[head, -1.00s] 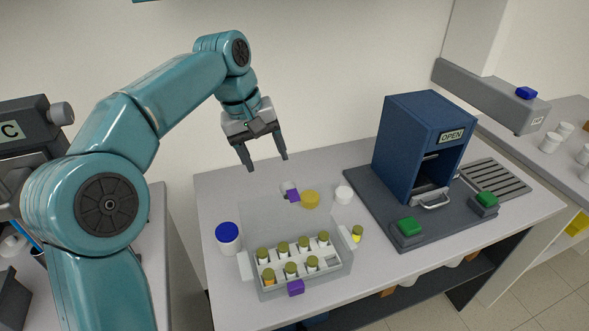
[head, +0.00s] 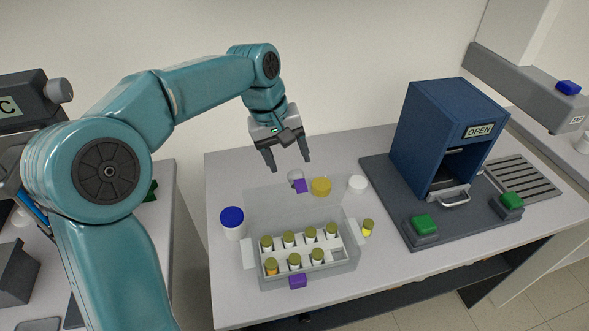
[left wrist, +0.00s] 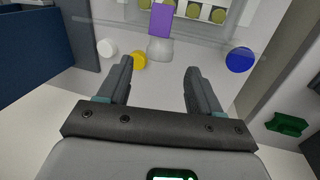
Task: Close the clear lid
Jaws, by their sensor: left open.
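The clear lid (head: 283,203) stands open, a see-through panel along the back of the vial box (head: 310,279). A purple tab (head: 301,186) is at its upper edge. The tab also shows in the left wrist view (left wrist: 161,20), at the top, beyond my fingers. Another purple piece (head: 298,281) is on the box front. Several vials with olive caps stand in the box. My left gripper (head: 289,167) is open and empty, pointing down above and behind the lid's tab, apart from it; its fingers also show in the left wrist view (left wrist: 158,75). My right gripper is not in view.
A blue-capped jar (head: 232,223) stands left of the lid. A yellow cap (head: 321,187), a white cap (head: 357,184) and a small vial (head: 368,228) stand to the right. A blue machine marked OPEN (head: 448,140) with green buttons occupies the table's right side.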

